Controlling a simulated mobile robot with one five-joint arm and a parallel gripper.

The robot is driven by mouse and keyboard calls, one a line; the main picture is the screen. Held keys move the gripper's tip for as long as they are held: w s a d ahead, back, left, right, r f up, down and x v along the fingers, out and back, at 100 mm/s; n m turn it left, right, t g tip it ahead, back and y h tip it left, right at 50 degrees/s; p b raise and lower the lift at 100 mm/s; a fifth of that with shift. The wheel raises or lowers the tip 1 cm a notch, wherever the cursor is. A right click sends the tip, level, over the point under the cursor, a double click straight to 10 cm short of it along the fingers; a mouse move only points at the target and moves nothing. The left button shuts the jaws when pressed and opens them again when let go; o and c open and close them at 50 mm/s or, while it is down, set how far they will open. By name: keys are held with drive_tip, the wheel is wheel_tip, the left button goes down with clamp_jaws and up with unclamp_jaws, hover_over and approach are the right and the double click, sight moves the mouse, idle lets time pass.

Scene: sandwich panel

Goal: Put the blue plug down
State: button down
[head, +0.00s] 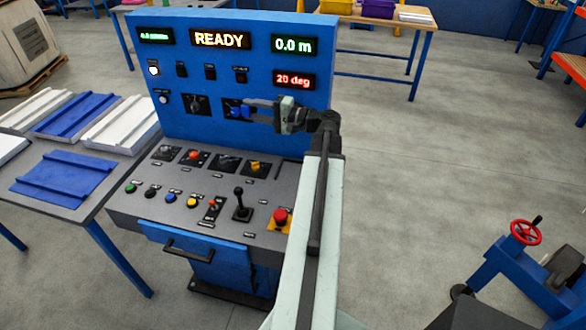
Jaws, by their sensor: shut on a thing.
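The blue plug (246,112) is small and blue, in front of the upright blue face of the control panel (225,135). My gripper (250,107) reaches in from the right and is shut on the plug. Behind and beside it is a dark square fitting (231,102) on the panel, with blue showing on it. I cannot tell whether the plug touches this fitting or is apart from it. The gripper's fingers hide part of the plug.
The panel's sloping desk (180,205) carries several buttons, a black joystick (241,205) and a red emergency button (280,216). A table at left holds blue and white panels (65,178). A blue machine with a red handwheel (525,232) stands at lower right. Floor between is clear.

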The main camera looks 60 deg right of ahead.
drive_tip(key=shift+w+a, duration=0.3)
drive_tip(key=shift+f, duration=0.15)
drive_tip(key=s+f+g+h, duration=0.1)
drive_tip(key=s+f+g, duration=0.4)
drive_tip(key=f, duration=0.2)
drive_tip(key=s+f+g+h, duration=0.1)
drive_tip(key=s+f+g, duration=0.4)
drive_tip(key=f, duration=0.2)
drive_tip(key=s+f+n+g+h+p, duration=0.1)
drive_tip(key=s+f+g, duration=0.3)
drive_tip(key=s+f, duration=0.2)
drive_tip(key=shift+d+f+g, duration=0.35)
drive_tip(key=shift+f+g, duration=0.05)
drive_tip(key=shift+f, duration=0.4)
drive_tip(key=s+d+g+h, duration=0.1)
drive_tip(key=s+d+g, duration=0.15)
drive_tip(key=s, duration=0.45)
drive_tip(key=b, duration=0.1)
hover_over(295, 173)
wheel_tip(295, 173, down, 2)
drive_tip(key=shift+d, duration=0.1)
wheel_tip(295, 173, down, 4)
drive_tip(key=b, duration=0.4)
drive_tip(key=shift+f+b, duration=0.25)
drive_tip(key=shift+b, duration=0.1)
drive_tip(key=c, duration=0.9)
unclamp_jaws()
drive_tip(key=shift+c, duration=0.2)
drive_tip(key=shift+r, duration=0.15)
